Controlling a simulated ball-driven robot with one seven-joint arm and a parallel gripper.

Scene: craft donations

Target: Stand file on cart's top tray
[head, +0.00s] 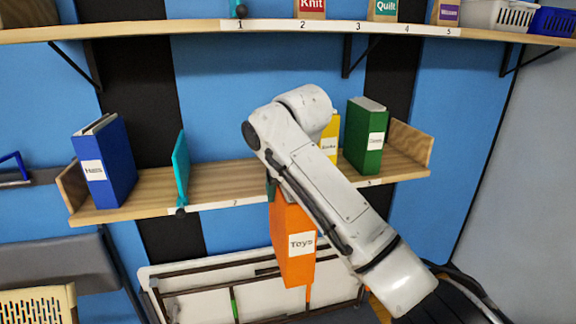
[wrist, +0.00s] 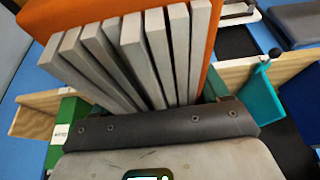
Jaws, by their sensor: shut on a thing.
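An orange file (head: 296,250) labelled "Toys" hangs nearly upright, slightly tilted, in front of the lower shelf. My gripper (head: 272,190) is shut on its upper part; my forearm hides much of the grip in the head view. In the wrist view the file's orange cover (wrist: 120,9) and several grey page blocks (wrist: 130,55) show just beyond the dark gripper (wrist: 162,124). I cannot make out the cart or its top tray for certain in either view.
The lower wooden shelf (head: 228,181) bears a blue file (head: 108,165), a teal divider (head: 181,168), a yellow file (head: 330,138) and a green file (head: 367,135). A white panel with brown bars (head: 200,300) stands below. Grey seats and a perforated tan piece (head: 35,305) are at left.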

